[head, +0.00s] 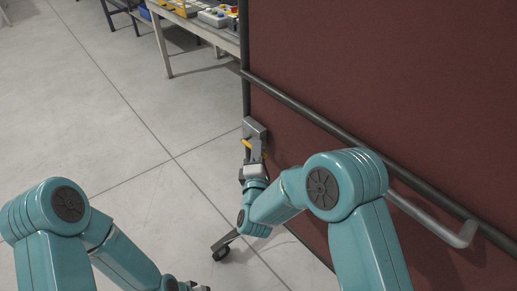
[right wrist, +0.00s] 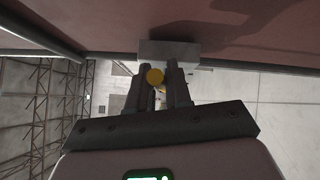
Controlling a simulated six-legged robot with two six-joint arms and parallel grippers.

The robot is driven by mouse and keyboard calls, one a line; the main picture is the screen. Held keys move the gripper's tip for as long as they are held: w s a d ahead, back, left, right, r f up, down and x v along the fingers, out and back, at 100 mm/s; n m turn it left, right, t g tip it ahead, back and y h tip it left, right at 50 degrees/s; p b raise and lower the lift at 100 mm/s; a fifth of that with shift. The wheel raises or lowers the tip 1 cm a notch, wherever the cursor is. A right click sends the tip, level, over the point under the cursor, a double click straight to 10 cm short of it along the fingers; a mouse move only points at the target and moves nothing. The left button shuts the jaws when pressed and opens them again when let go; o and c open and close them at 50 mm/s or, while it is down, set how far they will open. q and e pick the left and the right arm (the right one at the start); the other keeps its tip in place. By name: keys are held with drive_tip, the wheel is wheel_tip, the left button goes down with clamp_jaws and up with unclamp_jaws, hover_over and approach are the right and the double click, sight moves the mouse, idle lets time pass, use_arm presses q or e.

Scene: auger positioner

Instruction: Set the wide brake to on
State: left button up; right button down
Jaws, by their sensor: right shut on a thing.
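The brake shows as a grey metal bracket (head: 257,131) with a yellow handle (head: 247,144), at the lower left edge of the dark red panel. My right gripper (head: 255,160) is at the bracket, mostly hidden by its own wrist. In the right wrist view, the round end of the yellow handle (right wrist: 155,76) sits between the fingers (right wrist: 162,82), which are shut on it. The grey bracket (right wrist: 168,50) is just beyond the fingertips. Any brake marking is too small to read.
The dark red panel (head: 400,70) fills the right side, with a dark rail (head: 320,120) and a light grey bar handle (head: 440,225) across it. A table (head: 190,28) with coloured items is behind. The tiled floor at left is clear.

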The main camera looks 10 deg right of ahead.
drive_tip(key=r+n+g+p, duration=0.1)
drive_tip(key=p, duration=0.1)
drive_tip(key=r+n+g+p, duration=0.1)
drive_tip(key=p, duration=0.2)
drive_tip(key=r+n+g+p, duration=0.1)
drive_tip(key=p, duration=0.2)
drive_tip(key=shift+w+a+r, duration=0.2)
drive_tip(key=shift+w+a, duration=0.05)
drive_tip(key=shift+w, duration=0.15)
drive_tip(key=shift+w+g+p, duration=0.15)
drive_tip(key=shift+g+p, duration=0.25)
drive_tip(key=shift+p, duration=0.55)
drive_tip(key=shift+n, duration=0.3)
drive_tip(key=c, duration=1.2)
unclamp_jaws()
drive_tip(key=shift+f, duration=0.1)
drive_tip(key=shift+o, duration=0.2)
drive_tip(key=shift+a, duration=0.1)
drive_tip(key=v, duration=1.6)
drive_tip(key=shift+b, duration=0.45)
